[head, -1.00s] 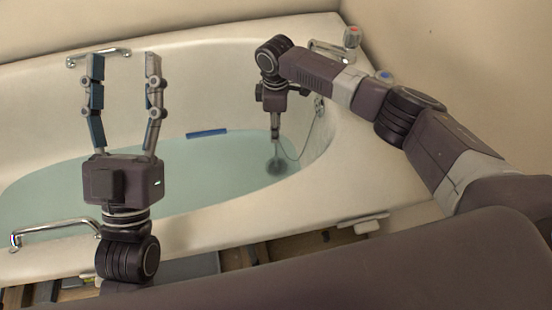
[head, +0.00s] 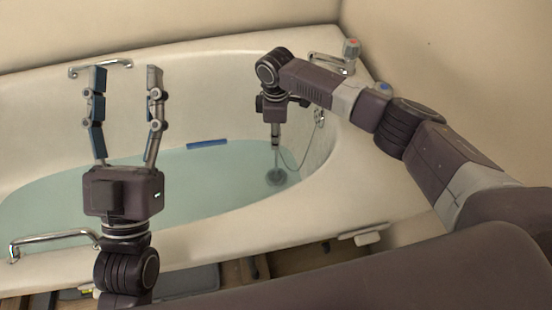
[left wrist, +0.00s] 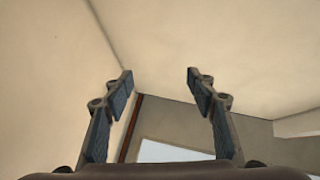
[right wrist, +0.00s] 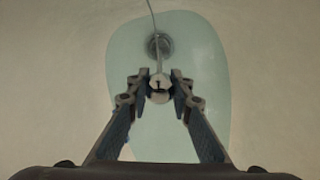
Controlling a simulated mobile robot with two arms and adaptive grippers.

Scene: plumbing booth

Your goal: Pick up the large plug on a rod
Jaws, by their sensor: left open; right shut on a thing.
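My right gripper (head: 276,144) points down over the far right end of the water-filled bath. In the right wrist view its fingers (right wrist: 160,86) are shut on a pale round knob (right wrist: 159,95) at the top of a thin rod. The rod leads down to a dark round plug (right wrist: 160,46) in the water. In the head view the plug (head: 275,178) is a blurred dark disc under the gripper. I cannot tell whether it touches the bath floor. My left gripper (head: 126,70) is open and empty, pointing up at the left; its fingers (left wrist: 158,78) frame only walls.
The bath rim (head: 230,239) runs across the front. A thin cord (head: 296,163) hangs beside the plug. A blue bar (head: 207,144) lies at the water's far edge. A tap (head: 349,50) is at the far right corner, and chrome handles (head: 55,237) are on the rims.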

